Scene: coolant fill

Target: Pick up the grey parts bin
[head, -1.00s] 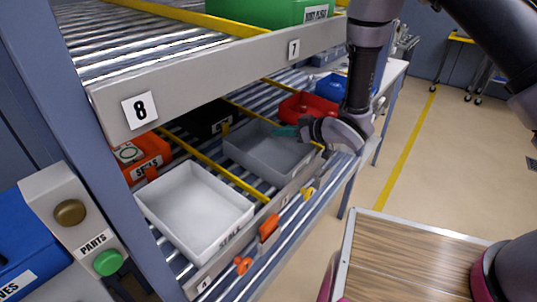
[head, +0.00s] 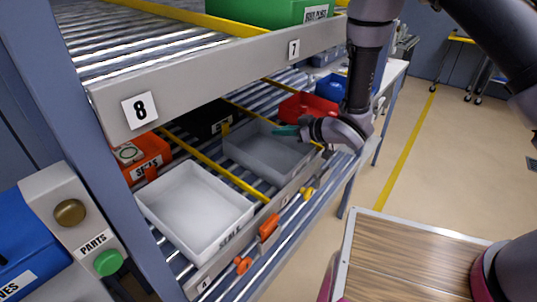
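The grey parts bin (head: 262,153) sits on the lower roller shelf, between the white bin and the red bin. It looks empty. My gripper (head: 285,131) reaches in from the right, with its teal fingertips over the bin's right rear side. The wrist hides that corner of the bin. I cannot tell whether the fingers touch the rim or how far apart they are.
A white bin (head: 194,208) stands left of the grey one, and a red bin (head: 309,107) is behind my wrist. An orange bin (head: 145,157) and a black bin (head: 211,119) sit further back. The upper shelf's front rail (head: 220,70) overhangs the lower shelf.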

